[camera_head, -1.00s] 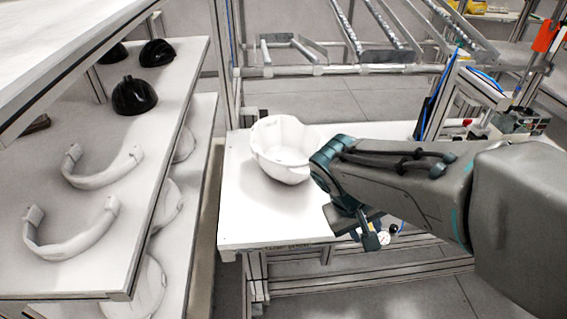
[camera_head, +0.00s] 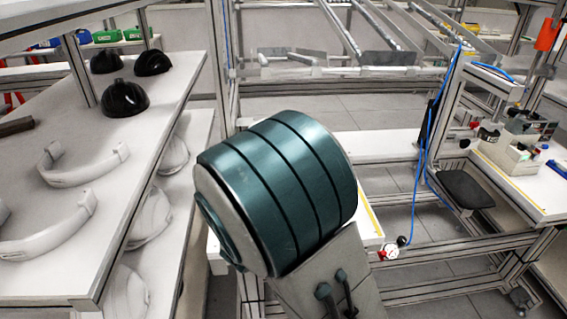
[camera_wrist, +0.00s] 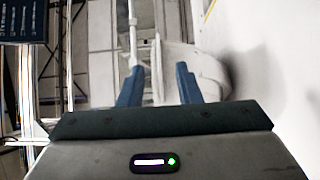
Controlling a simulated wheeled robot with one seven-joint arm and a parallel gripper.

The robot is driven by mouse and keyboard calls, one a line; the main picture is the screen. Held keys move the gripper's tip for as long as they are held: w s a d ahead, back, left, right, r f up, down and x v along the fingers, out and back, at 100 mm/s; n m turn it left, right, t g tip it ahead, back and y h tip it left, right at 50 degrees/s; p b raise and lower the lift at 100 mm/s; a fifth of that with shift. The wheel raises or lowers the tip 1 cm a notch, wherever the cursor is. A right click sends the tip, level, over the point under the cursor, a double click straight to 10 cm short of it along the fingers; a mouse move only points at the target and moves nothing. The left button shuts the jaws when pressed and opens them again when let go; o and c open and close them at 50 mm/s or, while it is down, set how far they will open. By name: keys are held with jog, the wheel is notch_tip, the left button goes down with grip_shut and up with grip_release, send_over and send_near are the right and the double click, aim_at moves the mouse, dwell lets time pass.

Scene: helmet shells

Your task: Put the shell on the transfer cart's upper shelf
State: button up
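The white helmet shell (camera_wrist: 208,68) shows in the wrist view, just beyond my fingers and beside the white tabletop. My gripper (camera_wrist: 158,84) has its two blue fingers spread apart. The right finger overlaps the shell's near side, and a pale edge shows between the fingers. I cannot tell whether either finger touches the shell. In the head view my teal wrist joint hides the shell and the gripper. The white table (camera_head: 383,145) is partly visible behind my arm. I cannot tell for certain which unit is the transfer cart.
A shelf unit at the left has an upper shelf (camera_head: 100,225) with black shells (camera_head: 125,98) and white curved bands (camera_head: 85,165). White shells (camera_head: 150,220) sit on its lower level. A workbench (camera_head: 520,185) with small bins stands at the right.

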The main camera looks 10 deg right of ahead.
jog(key=shift+s+d+p+x, duration=0.15)
jog(key=shift+p+x, duration=0.2)
jog(key=shift+x, duration=2.3)
jog(key=shift+s+d+p+x, duration=0.15)
jog(key=shift+p+x, duration=0.15)
jog(key=shift+x, duration=2.3)
jog(key=shift+r, duration=0.1)
grip_shut()
